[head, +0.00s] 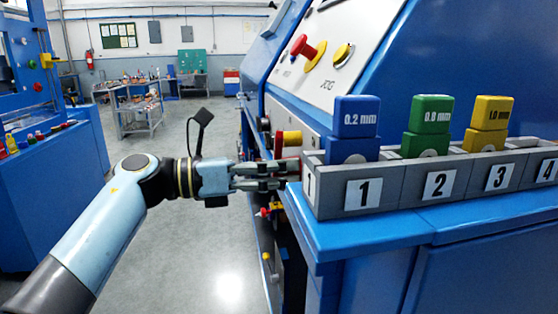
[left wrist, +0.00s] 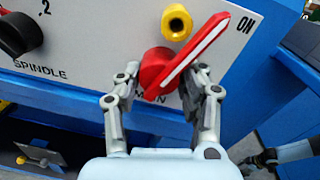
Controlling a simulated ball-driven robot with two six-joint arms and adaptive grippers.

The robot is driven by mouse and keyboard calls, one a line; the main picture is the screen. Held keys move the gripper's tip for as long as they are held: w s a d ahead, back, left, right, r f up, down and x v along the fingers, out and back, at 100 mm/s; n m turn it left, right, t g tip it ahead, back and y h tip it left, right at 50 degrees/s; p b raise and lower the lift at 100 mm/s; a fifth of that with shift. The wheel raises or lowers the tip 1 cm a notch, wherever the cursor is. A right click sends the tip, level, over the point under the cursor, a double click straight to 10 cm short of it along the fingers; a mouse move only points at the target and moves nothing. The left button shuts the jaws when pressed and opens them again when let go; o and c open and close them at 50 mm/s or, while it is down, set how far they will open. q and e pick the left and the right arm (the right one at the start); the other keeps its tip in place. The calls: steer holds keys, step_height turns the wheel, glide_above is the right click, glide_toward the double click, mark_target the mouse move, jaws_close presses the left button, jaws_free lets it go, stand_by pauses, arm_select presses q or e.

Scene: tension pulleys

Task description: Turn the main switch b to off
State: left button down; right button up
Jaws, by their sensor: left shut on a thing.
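The main switch (left wrist: 204,50) is a red rotary handle with a white stripe on a grey panel in the left wrist view. Its handle slants up to the right, with its tip near the ON label. My left gripper (left wrist: 161,84) has its fingers on both sides of the red handle's lower part and is shut on it. In the head view my left gripper (head: 292,175) reaches in from the left to the machine's side, beside the grey block rack. The switch is largely hidden there. My right gripper does not show clearly in either view.
A yellow socket (left wrist: 176,22) sits just above the switch, and a black knob (left wrist: 18,35) is at the far left. In the head view a grey numbered rack (head: 400,193) with coloured blocks stands on the blue machine ledge (head: 400,240). Open floor lies left of it.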

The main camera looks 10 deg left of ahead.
arm_select(q)
steer(key=shift+n+p, duration=0.65)
steer(key=shift+n, duration=0.35)
steer(key=c, duration=0.7)
jaws_free()
steer(key=shift+c, duration=0.2)
steer(key=v, duration=1.2)
steer(key=shift+r, duration=0.1)
steer(key=shift+c, duration=0.5)
